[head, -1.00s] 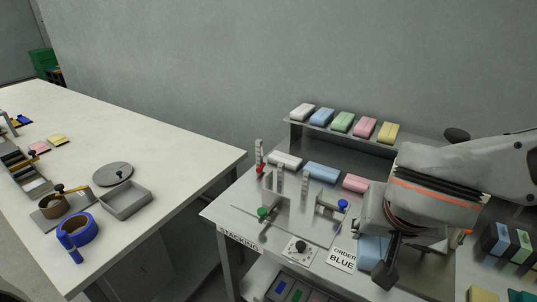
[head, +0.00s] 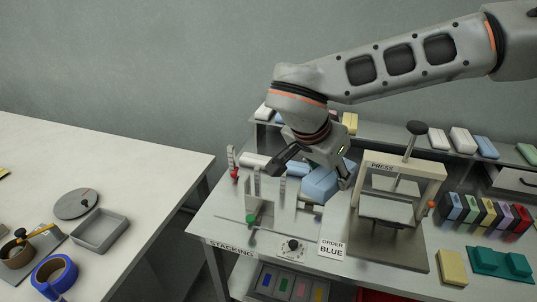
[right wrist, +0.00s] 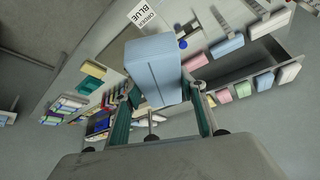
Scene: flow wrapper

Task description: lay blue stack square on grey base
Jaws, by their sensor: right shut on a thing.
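My right gripper (head: 316,167) is shut on a blue stack (head: 320,186), held tilted beside the right part of the stacking fixture. In the right wrist view the blue stack (right wrist: 153,72) sits between the two fingers (right wrist: 160,108). The grey plate (head: 233,217) of the stacking fixture, with upright posts and a green knob, lies on the table at the left. I cannot tell whether this plate or the press's grey base (head: 395,250) is the task's grey base. The held stack hides part of the fixture. My left gripper is out of view.
The press (head: 432,175) stands just right of the held stack. An order card (head: 331,248) reading BLUE lies at the front edge. White (head: 254,160) and blue stacks lie behind the fixture, below a shelf. Coloured blocks (head: 485,212) stand at the right.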

